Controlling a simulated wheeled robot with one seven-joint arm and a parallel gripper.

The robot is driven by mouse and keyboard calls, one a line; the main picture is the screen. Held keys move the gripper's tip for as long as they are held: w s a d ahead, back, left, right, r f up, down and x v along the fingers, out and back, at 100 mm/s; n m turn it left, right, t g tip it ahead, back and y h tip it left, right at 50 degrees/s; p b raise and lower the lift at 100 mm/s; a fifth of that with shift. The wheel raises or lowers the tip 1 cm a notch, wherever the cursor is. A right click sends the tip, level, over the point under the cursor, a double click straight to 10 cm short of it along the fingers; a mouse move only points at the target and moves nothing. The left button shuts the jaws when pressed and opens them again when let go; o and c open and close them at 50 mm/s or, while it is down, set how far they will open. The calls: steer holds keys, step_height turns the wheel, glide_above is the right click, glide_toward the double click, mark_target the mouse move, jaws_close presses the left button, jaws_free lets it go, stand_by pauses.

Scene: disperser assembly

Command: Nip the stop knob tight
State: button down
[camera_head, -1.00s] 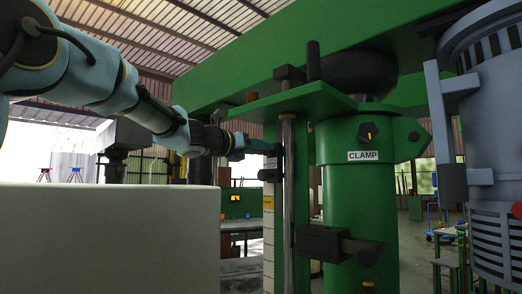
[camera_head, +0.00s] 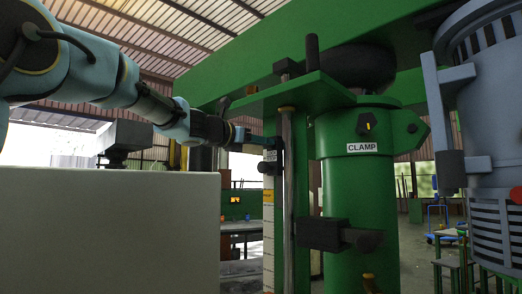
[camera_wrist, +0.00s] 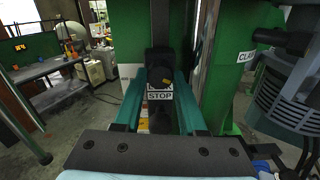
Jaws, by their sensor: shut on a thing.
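The stop knob (camera_wrist: 161,60) is black with a small yellow mark. In the wrist view it sits between the tips of my gripper's two teal fingers (camera_wrist: 160,80). A white STOP label (camera_wrist: 160,96) shows just below it between the fingers. In the head view my gripper (camera_head: 268,142) reaches from the left to the black stop block (camera_head: 269,168) beside the vertical rod (camera_head: 287,200). My gripper is shut on the knob. The contact itself is too small to see clearly in the head view.
The green column (camera_head: 360,210) with a CLAMP label (camera_head: 362,147) and its own black knob (camera_head: 367,124) stands right of the rod. A black block (camera_head: 325,234) sits lower on it. A grey-blue motor (camera_head: 490,120) is at far right. A pale box (camera_head: 110,230) fills the lower left.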

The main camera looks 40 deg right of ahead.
steer(key=m+b, duration=0.2)
steer(key=m, duration=0.1)
steer(key=shift+f, duration=0.1)
steer(key=shift+m+b, duration=1.05)
steer(key=shift+m, duration=0.45)
steer(key=shift+r, duration=0.2)
steer(key=shift+c, duration=2.4)
jaws_free()
steer(key=shift+f, duration=0.1)
steer(key=shift+a, duration=0.1)
steer(key=a+b, duration=0.3)
steer(key=a, duration=0.7)
steer(key=shift+s+a+b, duration=0.35)
steer(key=shift+s+b, duration=0.05)
steer(key=shift+s, duration=0.05)
